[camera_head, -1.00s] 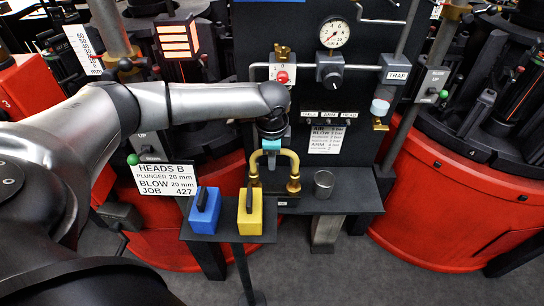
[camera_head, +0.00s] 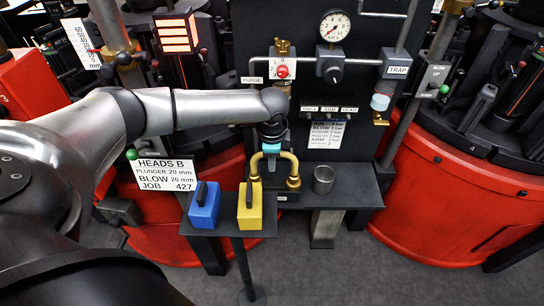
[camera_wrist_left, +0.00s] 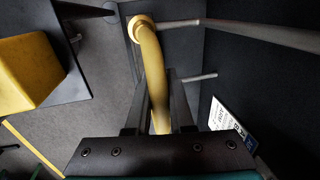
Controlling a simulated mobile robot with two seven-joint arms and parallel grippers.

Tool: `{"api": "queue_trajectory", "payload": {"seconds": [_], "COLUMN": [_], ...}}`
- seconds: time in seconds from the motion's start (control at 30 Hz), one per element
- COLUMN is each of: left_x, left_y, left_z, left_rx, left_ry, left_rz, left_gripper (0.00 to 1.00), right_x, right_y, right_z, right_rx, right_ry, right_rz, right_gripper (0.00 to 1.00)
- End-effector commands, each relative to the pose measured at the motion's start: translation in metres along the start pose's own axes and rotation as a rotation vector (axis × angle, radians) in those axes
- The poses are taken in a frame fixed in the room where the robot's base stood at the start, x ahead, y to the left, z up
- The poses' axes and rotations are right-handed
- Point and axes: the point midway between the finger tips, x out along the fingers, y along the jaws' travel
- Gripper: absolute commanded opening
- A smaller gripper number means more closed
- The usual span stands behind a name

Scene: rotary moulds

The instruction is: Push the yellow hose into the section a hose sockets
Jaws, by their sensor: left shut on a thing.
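The yellow hose (camera_head: 285,156) is a U-shaped loop with its bend up and brass-coloured ends down, above the dark block at the back of the small shelf. My left gripper (camera_head: 271,150) comes down from above and is shut on the hose's bend. In the left wrist view the hose (camera_wrist_left: 153,75) runs between the two dark fingers, with one ringed end at the top. I cannot tell whether its ends sit inside the sockets. My right gripper is not in view.
A blue padlock-like block (camera_head: 204,207) and a yellow one (camera_head: 250,207) stand on the lower front shelf (camera_head: 228,233). A metal cup (camera_head: 324,179) stands right of the hose. Behind is a dark panel with a gauge (camera_head: 335,26). Red round machines (camera_head: 445,200) flank it.

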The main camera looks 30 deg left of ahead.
Motion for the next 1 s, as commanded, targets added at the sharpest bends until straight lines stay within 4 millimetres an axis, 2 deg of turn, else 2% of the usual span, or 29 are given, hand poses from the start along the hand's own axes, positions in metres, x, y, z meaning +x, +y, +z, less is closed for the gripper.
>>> {"api": "queue_trajectory", "payload": {"seconds": [0.37,0.4,0.67,1.0], "left_x": [0.0034,0.0034,0.0038,0.0004], "left_y": [-0.0001,-0.0001,0.0004,0.0012], "left_z": [-0.0009,-0.0009,-0.0004,0.0002], "left_rx": [0.0,0.0,0.0,0.001], "left_ry": [0.003,0.003,0.001,-0.001], "left_rz": [-0.002,-0.002,-0.001,0.001], "left_gripper": [0.0,0.25,0.54,0.55], "right_x": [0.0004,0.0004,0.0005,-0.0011], "right_y": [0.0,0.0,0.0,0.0], "right_z": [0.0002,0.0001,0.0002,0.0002], "right_rx": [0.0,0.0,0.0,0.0], "right_ry": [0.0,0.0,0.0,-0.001], "right_rz": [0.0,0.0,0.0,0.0], "right_gripper": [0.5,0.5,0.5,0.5]}}
